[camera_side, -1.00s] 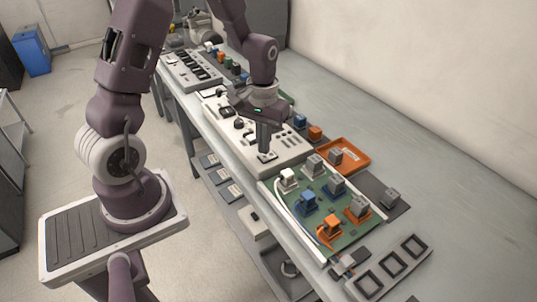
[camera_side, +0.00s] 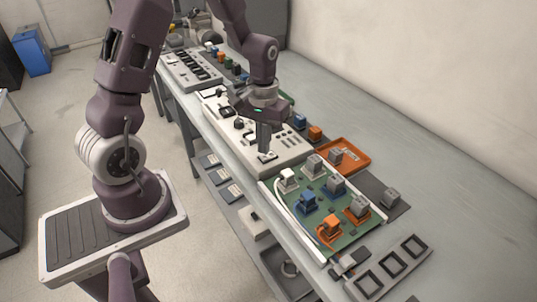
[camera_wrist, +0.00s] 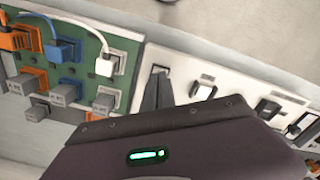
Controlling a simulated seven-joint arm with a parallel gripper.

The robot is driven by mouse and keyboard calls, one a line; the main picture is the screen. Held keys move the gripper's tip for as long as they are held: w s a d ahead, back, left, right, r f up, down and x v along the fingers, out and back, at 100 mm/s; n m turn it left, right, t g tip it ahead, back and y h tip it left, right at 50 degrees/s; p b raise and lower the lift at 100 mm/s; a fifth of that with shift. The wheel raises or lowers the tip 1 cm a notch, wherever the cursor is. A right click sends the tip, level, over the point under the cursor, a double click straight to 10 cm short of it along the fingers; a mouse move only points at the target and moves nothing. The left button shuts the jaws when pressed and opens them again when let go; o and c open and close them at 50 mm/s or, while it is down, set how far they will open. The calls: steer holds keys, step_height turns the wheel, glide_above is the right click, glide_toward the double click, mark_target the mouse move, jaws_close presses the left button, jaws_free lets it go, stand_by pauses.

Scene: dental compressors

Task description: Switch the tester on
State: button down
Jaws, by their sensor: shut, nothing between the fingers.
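The tester is a long white panel (camera_side: 288,163) with dark rocker switches and rows of small slots, lying on the bench in the side view. It also shows in the wrist view (camera_wrist: 232,75). My gripper (camera_side: 265,151) points down with its fingers together and nothing between them. Its tips are at a small switch (camera_side: 268,158) near the panel's right end, in front of the green board. In the wrist view my fingertips (camera_wrist: 158,72) cover most of this switch; I cannot tell whether they touch it or which way it is set. Another rocker switch (camera_wrist: 204,87) is beside it.
A green board (camera_side: 318,213) with grey, blue, orange and white plugs adjoins the tester. An orange tray (camera_side: 364,157) lies behind it. Dark square frames (camera_side: 392,264) lie at the near end. The bench along the wall (camera_side: 420,150) is clear.

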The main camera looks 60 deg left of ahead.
steer(key=shift+f, duration=0.9)
stand_by(0.6)
steer(key=shift+r, duration=3.5)
step_height(320, 180, up, 5)
steer(key=m+t, duration=0.1)
glide_above(264, 157)
steer(key=s+d, duration=0.1)
steer(key=d, duration=0.1)
steer(key=s+d+r+m+t, duration=0.2)
steer(key=s+d+r, duration=0.3)
steer(key=s+r, duration=0.15)
steer(key=s+d+r+m+t, duration=0.2)
steer(key=s+d+r+m, duration=0.1)
steer(key=s, duration=0.6)
steer(key=shift+d+r+t, duration=0.2)
steer(key=shift+r+t, duration=0.1)
steer(key=shift+r, duration=0.2)
